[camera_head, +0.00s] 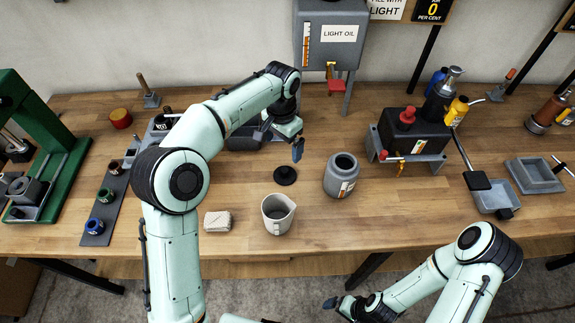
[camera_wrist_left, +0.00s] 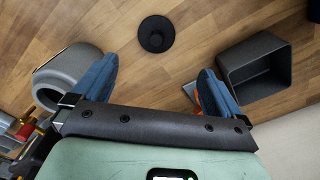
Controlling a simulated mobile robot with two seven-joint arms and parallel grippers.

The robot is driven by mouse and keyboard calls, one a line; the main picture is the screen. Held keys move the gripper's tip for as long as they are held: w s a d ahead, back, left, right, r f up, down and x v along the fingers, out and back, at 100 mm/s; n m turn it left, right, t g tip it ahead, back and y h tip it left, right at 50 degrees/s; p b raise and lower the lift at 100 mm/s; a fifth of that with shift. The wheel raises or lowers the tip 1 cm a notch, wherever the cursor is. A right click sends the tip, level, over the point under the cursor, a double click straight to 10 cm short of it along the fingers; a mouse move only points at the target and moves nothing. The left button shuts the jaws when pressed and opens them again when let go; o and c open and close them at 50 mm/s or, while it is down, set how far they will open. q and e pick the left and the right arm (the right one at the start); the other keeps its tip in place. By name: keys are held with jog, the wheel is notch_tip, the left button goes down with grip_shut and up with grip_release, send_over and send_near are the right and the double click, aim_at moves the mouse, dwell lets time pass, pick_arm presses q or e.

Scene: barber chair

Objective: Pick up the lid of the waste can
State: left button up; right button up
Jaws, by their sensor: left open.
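The lid (camera_head: 285,175) is a small black disc with a raised knob. It lies flat on the wooden workbench, left of the waste can (camera_head: 342,175), a grey can with a label and an open top. My left gripper (camera_head: 297,150) hangs above the bench just behind the lid, pointing down. In the left wrist view the blue fingers are wide open and empty, and the lid (camera_wrist_left: 156,34) lies beyond the fingertips, roughly centred between them. The waste can (camera_wrist_left: 62,75) is partly behind the left finger there. My right gripper (camera_head: 340,304) is low, in front of the bench; its jaws are unclear.
A grey jug (camera_head: 278,214) and a pale folded cloth (camera_head: 217,221) stand near the front edge. A dark open bin (camera_wrist_left: 255,70) is close to the right finger in the wrist view. A light oil tank (camera_head: 325,38) stands behind. Bare wood surrounds the lid.

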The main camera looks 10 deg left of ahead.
pick_arm(q)
send_over(285, 170)
jog(key=f, duration=0.4)
jog(key=f+b, duration=0.1)
jog(key=f, duration=0.1)
jog(key=shift+s+a+f, duration=0.2)
jog(key=shift+s+a, duration=0.05)
jog(key=shift+a, duration=0.1)
jog(key=shift+w+f, duration=0.15)
jog(key=shift+f, duration=0.35)
jog(key=f, duration=0.4)
jog(key=shift+d+f, duration=0.3)
jog(key=shift+f, duration=0.1)
jog(key=shift+w, duration=0.1)
jog(key=c, duration=1)
pick_arm(e)
jog(key=shift+s+f, duration=0.95)
jog(key=shift+s, duration=0.05)
